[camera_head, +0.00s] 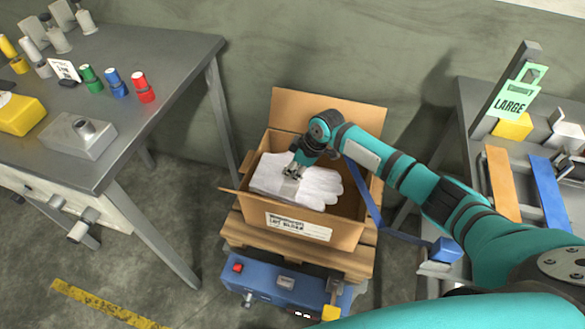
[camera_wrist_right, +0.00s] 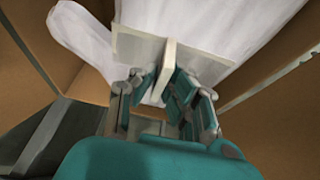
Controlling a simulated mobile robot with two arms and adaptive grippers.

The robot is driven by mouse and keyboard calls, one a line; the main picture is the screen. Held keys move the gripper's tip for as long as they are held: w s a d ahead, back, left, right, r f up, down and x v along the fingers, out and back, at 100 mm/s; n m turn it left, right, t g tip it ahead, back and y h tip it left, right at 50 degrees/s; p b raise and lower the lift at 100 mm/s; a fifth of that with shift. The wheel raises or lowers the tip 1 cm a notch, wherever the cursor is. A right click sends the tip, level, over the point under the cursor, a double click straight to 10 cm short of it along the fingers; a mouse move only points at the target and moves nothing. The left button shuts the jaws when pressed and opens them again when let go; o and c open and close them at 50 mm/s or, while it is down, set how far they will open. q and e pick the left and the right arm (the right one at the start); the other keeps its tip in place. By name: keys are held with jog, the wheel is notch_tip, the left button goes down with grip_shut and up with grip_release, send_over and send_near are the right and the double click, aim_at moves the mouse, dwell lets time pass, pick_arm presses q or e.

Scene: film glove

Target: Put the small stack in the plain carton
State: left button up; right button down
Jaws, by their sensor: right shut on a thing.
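A stack of white gloves (camera_head: 318,190) lies flat within the opening of an open cardboard carton (camera_head: 255,208). The carton has a printed label on its front wall, too small to read surely. My right gripper (camera_head: 294,172) reaches down over the stack, shut on the upright fin of a pale holder (camera_wrist_right: 167,58) on the gloves. In the right wrist view, the fingers (camera_wrist_right: 160,98) close around this fin and the white gloves (camera_wrist_right: 185,30) spread beyond it. Whether the stack rests on the carton's bottom is hidden. My left gripper is out of view.
The carton stands on a wooden pallet (camera_head: 245,238) above a blue machine (camera_head: 275,283). A grey table (camera_head: 150,50) with coloured spools is at left. A right-hand bench carries a green "LARGE" tag (camera_head: 512,103), with an orange strip (camera_head: 502,185) and a blue strip (camera_head: 550,195).

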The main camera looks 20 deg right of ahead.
jog(key=shift+s+a+f, duration=0.2)
jog(key=shift+a+f, duration=0.05)
jog(key=shift+f, duration=0.35)
jog(key=c, duration=1.8)
grip_release()
jog(key=o, duration=0.4)
jog(key=shift+w+d+f, duration=0.1)
jog(key=shift+w+f, duration=0.05)
jog(key=shift+f, duration=0.05)
jog(key=shift+o, duration=0.3)
jog(key=shift+r, duration=0.15)
jog(key=shift+d+r, duration=0.1)
jog(key=shift+r, duration=0.1)
jog(key=v, duration=1.1)
jog(key=shift+r, duration=0.25)
jog(key=shift+r, duration=0.1)
